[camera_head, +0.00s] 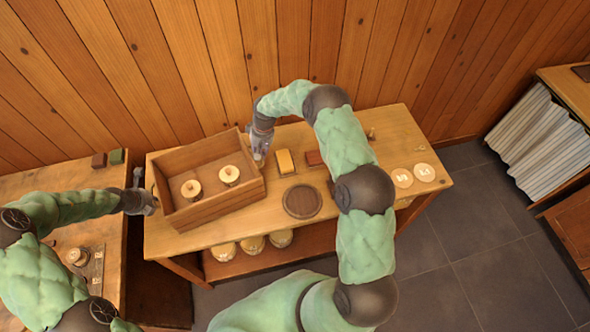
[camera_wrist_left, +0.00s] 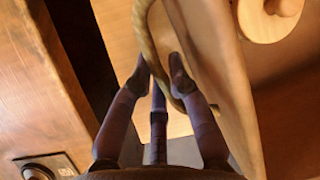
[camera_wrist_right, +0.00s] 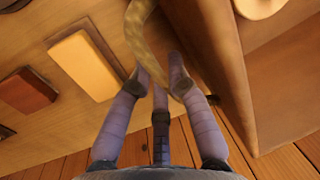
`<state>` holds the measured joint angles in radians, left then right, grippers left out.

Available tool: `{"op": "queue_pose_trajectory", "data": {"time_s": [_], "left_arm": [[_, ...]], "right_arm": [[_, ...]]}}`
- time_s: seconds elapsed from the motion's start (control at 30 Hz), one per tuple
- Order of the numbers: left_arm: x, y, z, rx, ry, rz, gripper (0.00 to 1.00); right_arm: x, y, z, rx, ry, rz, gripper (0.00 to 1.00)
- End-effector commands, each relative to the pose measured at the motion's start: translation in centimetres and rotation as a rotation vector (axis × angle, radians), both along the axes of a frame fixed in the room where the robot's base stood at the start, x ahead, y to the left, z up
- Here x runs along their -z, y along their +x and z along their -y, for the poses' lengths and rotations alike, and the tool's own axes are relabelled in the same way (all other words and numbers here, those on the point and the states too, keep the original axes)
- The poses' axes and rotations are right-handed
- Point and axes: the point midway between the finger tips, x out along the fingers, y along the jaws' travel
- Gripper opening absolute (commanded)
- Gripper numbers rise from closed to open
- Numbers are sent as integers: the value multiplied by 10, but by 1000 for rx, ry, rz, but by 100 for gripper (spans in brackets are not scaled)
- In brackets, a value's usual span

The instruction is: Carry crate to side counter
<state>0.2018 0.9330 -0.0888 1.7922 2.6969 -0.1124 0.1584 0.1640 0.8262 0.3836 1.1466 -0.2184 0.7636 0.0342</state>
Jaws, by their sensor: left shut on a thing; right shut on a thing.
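The wooden crate (camera_head: 222,208) sits on the middle wooden counter, near its left end. Two pale turned spools (camera_head: 191,188) (camera_head: 229,174) stand in it. My left gripper (camera_head: 147,202) is at the crate's left end, shut on a rope handle (camera_wrist_left: 146,35); its fingers (camera_wrist_left: 160,72) show beside the crate wall (camera_wrist_left: 212,80). My right gripper (camera_head: 259,155) is at the right end, shut on the other rope handle (camera_wrist_right: 138,38); its fingers (camera_wrist_right: 160,75) show beside the wall (camera_wrist_right: 215,70). I cannot tell which surface is the side counter.
The middle counter (camera_head: 245,225) also holds a yellow block (camera_head: 285,162), a dark round disc (camera_head: 302,201) and two pale discs (camera_head: 402,178). Jars (camera_head: 252,245) stand below. Another counter (camera_head: 70,212) is at left across a narrow gap. A curtained unit (camera_head: 545,145) stands far right.

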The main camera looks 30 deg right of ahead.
Motion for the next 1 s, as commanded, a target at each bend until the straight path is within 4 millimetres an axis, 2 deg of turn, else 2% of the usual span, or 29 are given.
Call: {"op": "queue_pose_trajectory", "data": {"time_s": [0.27,0.3,0.37,0.4,0.77,1.0], "left_arm": [[11,1,-1,0,1,4,0],[13,0,0,1,0,0,21],[11,0,0,1,0,0,38],[11,0,0,0,0,0,42],[9,0,0,1,0,1,42],[-13,-9,-6,0,1,2,42]], "right_arm": [[11,2,1,2,-1,4,0],[13,0,1,0,0,1,21],[11,0,1,0,0,1,38],[11,0,0,0,0,1,42],[11,0,0,0,0,0,42],[11,0,0,0,0,0,42]]}}
